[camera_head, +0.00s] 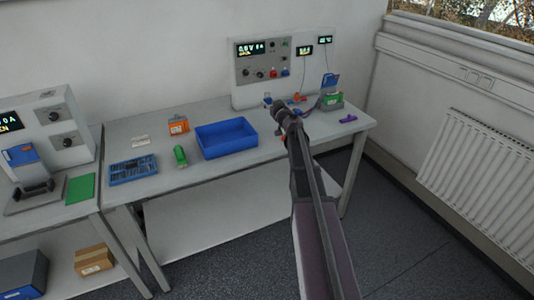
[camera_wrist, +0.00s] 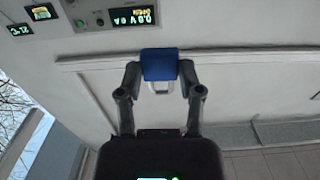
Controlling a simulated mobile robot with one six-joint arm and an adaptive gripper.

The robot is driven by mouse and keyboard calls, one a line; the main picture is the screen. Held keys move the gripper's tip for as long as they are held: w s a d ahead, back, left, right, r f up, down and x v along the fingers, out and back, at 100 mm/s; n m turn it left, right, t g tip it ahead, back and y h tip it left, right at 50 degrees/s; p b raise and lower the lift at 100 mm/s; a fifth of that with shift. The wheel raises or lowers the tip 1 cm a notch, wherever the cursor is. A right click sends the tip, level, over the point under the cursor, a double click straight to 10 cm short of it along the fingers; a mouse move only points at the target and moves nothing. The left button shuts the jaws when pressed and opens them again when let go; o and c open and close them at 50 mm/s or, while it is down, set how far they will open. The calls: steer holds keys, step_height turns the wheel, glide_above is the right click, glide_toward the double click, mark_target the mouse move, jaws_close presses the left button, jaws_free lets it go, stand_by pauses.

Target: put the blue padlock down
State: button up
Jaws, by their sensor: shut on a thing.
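The blue padlock (camera_wrist: 159,63) is held between the two fingertips of my gripper (camera_wrist: 160,70) in the wrist view. Its blue body faces away from the palm and its pale shackle points toward the palm. In the head view my gripper (camera_head: 277,106) is over the back right part of the workbench (camera_head: 225,178), in front of the instrument panel. A small blue bit of the padlock (camera_head: 267,98) shows just past the gripper there. My arm hides the bench beneath, and I cannot tell the padlock's height above it.
A blue tray (camera_head: 227,152) stands left of my gripper. A green cylinder (camera_head: 180,156), an orange box (camera_head: 179,125) and a blue rack (camera_head: 133,170) lie further left. A green and blue device (camera_head: 331,98) and a purple item (camera_head: 348,118) are to the right. The instrument panel (camera_head: 263,66) stands behind.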

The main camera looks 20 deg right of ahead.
steer(key=s+a+f+b, duration=0.3)
steer(key=a+f+b, duration=0.1)
steer(key=f+b, duration=0.5)
steer(key=s+a+f+b, duration=0.3)
steer(key=a+f+b, duration=0.1)
steer(key=f+b, duration=0.5)
steer(key=shift+s+a+f, duration=0.2)
steer(key=shift+a+f, duration=0.05)
steer(key=shift+f, duration=0.35)
steer(key=b, duration=0.2)
glide_above(271, 147)
steer(key=shift+w+f, duration=0.2)
steer(key=shift+f, duration=0.55)
steer(key=shift+f+b, duration=1.55)
steer(key=shift+f, duration=0.2)
steer(key=shift+f, duration=0.15)
steer(key=o, duration=0.9)
steer(key=shift+o, duration=0.2)
